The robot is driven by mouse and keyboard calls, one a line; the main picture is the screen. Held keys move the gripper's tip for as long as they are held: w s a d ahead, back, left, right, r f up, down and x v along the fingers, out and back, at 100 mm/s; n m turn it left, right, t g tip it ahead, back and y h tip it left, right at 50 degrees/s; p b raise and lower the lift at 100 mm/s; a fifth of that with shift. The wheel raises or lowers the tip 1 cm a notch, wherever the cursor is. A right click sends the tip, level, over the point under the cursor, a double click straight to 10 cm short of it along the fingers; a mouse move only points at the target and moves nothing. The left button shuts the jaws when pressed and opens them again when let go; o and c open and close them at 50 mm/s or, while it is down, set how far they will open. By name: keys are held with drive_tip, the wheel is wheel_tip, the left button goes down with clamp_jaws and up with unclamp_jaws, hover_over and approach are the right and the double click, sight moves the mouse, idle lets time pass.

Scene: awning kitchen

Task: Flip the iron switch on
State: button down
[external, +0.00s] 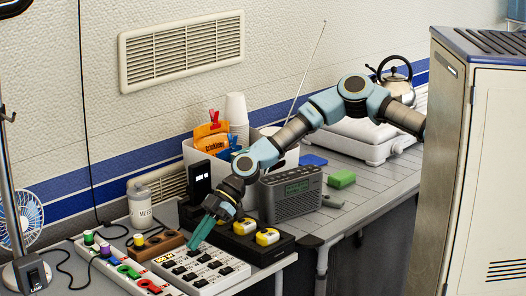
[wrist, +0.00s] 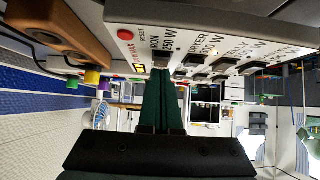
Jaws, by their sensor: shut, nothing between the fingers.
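The white switch panel (external: 218,280) lies on the counter in the external view, with several black rocker switches. In the wrist view the panel (wrist: 225,38) fills the top, with printed labels and a red reset button (wrist: 125,34). The black iron switch (wrist: 160,57) sits by the label "IRON 250 W". My gripper (external: 193,246) is shut and empty, pointing down at the panel's far edge. In the wrist view its dark green fingertips (wrist: 164,72) are right at the iron switch and partly cover it. I cannot tell whether they touch it, or which way it is set.
A black charger with yellow batteries (external: 267,236) and a grey radio (external: 291,194) stand right of the panel. A brown wooden block with knobs (external: 157,244) and a power strip (external: 118,268) lie left. A fan (external: 28,218) stands at far left.

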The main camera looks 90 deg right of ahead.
drive_tip(key=shift+f, duration=0.1)
drive_tip(key=shift+a+f+b, duration=0.1)
drive_tip(key=shift+f+b, duration=0.05)
drive_tip(key=shift+b, duration=0.2)
idle(0.3)
drive_tip(key=shift+w+a+r+b, duration=0.2)
drive_tip(key=shift+w+a+b, duration=0.1)
drive_tip(key=shift+w+a, duration=0.2)
drive_tip(key=shift+r, duration=0.1)
